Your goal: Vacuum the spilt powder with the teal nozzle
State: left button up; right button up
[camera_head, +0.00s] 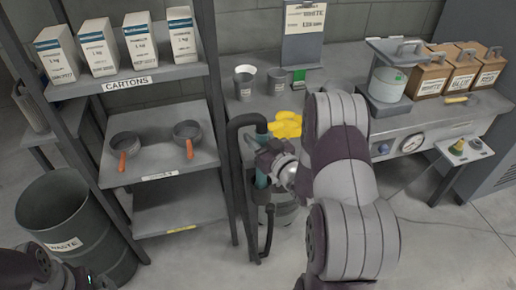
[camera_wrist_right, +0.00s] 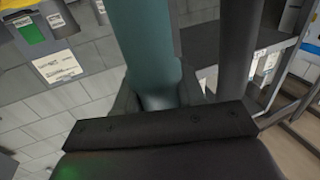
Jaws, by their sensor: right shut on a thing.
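My right gripper (camera_head: 268,160) is shut on the teal nozzle (camera_head: 261,181), at the front edge of the bench. In the right wrist view the nozzle (camera_wrist_right: 150,45) is a thick teal tube running up between the fingers. A black hose (camera_head: 232,150) loops beside it. A yellow lumpy patch (camera_head: 288,124), which looks like the spilt powder, lies on the bench just behind and right of the gripper; my right arm hides part of that area. The nozzle's tip is not clearly seen against the patch. Only a part of my left arm shows at the bottom left.
A scale with a glass jar (camera_head: 387,84) and several brown boxes (camera_head: 430,77) are on the right. A shelf with two pans (camera_head: 125,146) and a waste bin (camera_head: 72,225) stand on the left.

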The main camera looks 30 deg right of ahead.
notch_tip(320, 180, up, 23)
jog(key=p, duration=0.9)
jog(key=shift+p, duration=0.3)
